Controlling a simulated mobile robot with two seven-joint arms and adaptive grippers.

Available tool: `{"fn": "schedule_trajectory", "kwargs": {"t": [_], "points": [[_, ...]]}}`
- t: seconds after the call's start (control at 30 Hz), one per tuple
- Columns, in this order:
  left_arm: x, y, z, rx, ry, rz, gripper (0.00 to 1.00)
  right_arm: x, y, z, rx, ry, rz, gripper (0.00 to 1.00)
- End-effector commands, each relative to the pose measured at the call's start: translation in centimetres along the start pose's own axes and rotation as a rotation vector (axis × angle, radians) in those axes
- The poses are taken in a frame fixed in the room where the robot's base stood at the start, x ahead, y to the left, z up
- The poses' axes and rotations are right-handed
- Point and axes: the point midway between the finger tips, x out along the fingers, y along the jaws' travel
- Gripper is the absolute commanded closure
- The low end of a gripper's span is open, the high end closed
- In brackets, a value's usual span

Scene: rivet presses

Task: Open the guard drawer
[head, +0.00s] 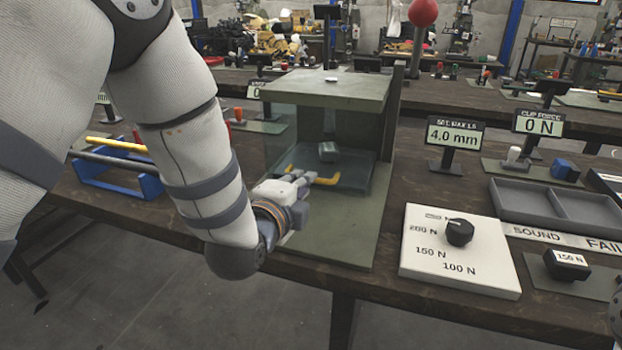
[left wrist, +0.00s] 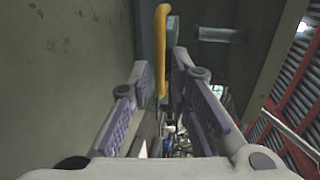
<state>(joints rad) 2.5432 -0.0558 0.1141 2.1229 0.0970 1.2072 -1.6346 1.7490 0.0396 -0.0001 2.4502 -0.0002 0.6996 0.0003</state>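The guard drawer (head: 357,172) is a see-through dark panel and tray low in the green press housing (head: 330,86). A small grey block (head: 328,152) shows inside the housing. The drawer's yellow handle (head: 328,181) is at its front, partly hidden by my left gripper (head: 303,184). In the left wrist view, my left gripper's two purple-padded fingers (left wrist: 161,78) are apart, and the yellow handle (left wrist: 161,40) shows in line with the gap between them. I cannot tell whether they touch it. The drawer appears closed.
A white dial board with a black knob (head: 460,232) lies right of the press. A blue rack with rods (head: 118,172) stands at left. The green base plate before the drawer is bare.

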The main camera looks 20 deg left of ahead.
Motion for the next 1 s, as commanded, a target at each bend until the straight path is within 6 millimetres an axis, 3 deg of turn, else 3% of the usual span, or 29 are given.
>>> {"fn": "schedule_trajectory", "kwargs": {"t": [0.1,0.3,0.53,0.57,0.63,1.0], "points": [[2.6,0.5,0.0,-0.002,-0.001,0.005,0.82,0.9,0.0,0.5,0.0,-0.023,0.001,1.0],[4.6,0.2,0.0,0.0,0.0,0.002,0.82,1.2,0.1,0.7,-0.001,-0.033,0.002,1.0],[4.7,0.0,0.0,0.0,0.0,0.0,0.82,1.2,0.1,0.6,-0.001,-0.031,0.002,1.0],[4.7,0.0,0.0,0.0,0.0,0.0,0.84,1.2,0.1,0.6,-0.001,-0.031,0.002,1.0],[4.7,0.0,0.0,0.0,0.0,0.0,1.0,1.2,0.1,0.6,-0.001,-0.031,0.002,1.0],[5.3,0.1,0.0,0.001,0.0,0.001,1.0,1.4,0.1,0.7,-0.001,-0.037,0.002,1.0]]}}
